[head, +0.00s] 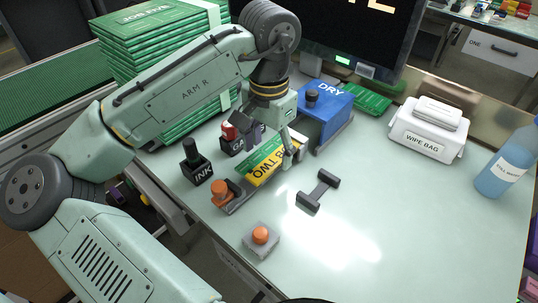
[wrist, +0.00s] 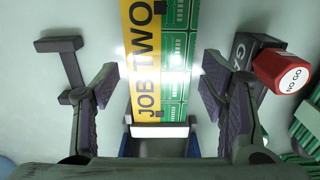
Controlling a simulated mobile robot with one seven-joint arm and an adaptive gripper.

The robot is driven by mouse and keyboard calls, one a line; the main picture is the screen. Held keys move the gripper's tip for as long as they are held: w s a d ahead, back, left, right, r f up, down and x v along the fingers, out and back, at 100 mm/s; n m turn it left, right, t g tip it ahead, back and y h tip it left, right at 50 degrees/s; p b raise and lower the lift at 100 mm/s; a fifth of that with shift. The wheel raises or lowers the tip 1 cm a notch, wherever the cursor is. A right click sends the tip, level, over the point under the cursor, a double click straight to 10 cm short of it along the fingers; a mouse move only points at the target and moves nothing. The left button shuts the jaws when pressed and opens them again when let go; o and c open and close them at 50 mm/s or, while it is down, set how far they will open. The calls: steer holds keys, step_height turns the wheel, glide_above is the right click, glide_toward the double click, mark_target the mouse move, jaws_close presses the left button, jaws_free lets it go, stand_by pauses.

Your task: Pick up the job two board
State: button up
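The job two board shows yellow with black "JOB TWO" lettering beside a green circuit-patterned strip. In the wrist view the board (wrist: 146,60) runs lengthwise between the fingers of my gripper (wrist: 156,85). The fingers are spread wide, one on each side of the board, with a visible gap on both sides. Nothing is held. In the wrist view the board's lower end meets a blue and pale part; whether it touches cannot be told.
A blue DRY box (head: 325,108) stands just behind the board. A red-capped NO GO stamp (wrist: 280,72) is close to the right finger. A grey bar-shaped piece (head: 318,190), an INK bottle (head: 195,162) and an orange button (head: 261,236) are nearby. The bench's right front is clear.

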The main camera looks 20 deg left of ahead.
steer(key=c, duration=0.9)
steer(key=shift+r, duration=0.15)
